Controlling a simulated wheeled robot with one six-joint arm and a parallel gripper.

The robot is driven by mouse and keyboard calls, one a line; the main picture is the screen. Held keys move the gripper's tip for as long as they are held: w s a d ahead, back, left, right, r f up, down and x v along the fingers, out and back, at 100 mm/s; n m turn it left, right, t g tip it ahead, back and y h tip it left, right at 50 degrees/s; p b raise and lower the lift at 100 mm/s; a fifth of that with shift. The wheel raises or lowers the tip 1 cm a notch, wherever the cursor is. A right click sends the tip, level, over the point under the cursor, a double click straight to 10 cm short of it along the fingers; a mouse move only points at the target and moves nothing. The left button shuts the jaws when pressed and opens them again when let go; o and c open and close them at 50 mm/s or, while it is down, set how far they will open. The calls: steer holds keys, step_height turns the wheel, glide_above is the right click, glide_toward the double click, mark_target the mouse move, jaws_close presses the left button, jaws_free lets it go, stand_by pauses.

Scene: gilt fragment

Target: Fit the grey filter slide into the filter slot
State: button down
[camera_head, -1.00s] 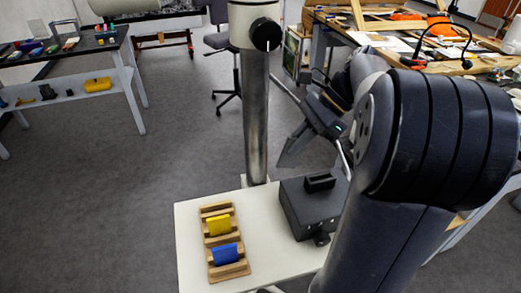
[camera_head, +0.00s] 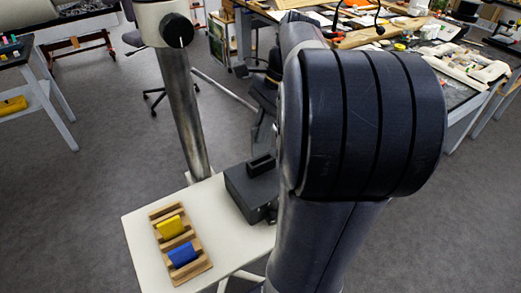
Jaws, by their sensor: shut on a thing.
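My gripper (camera_head: 260,125) shows only in part, left of my large dark arm link, above and behind the dark box. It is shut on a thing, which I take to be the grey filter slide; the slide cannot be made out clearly. The dark box (camera_head: 247,190) stands on the right part of the white table, its right side hidden by my arm. A raised black frame (camera_head: 261,165) on its top looks like the filter slot. The gripper appears apart from it, but the gap is hard to judge.
A wooden rack (camera_head: 193,271) on the white table (camera_head: 140,238) holds a yellow slide (camera_head: 171,227) and a blue slide (camera_head: 183,255). A grey column (camera_head: 183,110) rises behind the table. Cluttered workbenches stand farther back.

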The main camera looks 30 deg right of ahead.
mark_target(259, 154)
steer(key=shift+f, duration=2.8)
steer(key=shift+f, duration=0.2)
steer(key=c, duration=1.6)
jaws_free()
steer(key=v, duration=1.2)
steer(key=shift+r, duration=0.25)
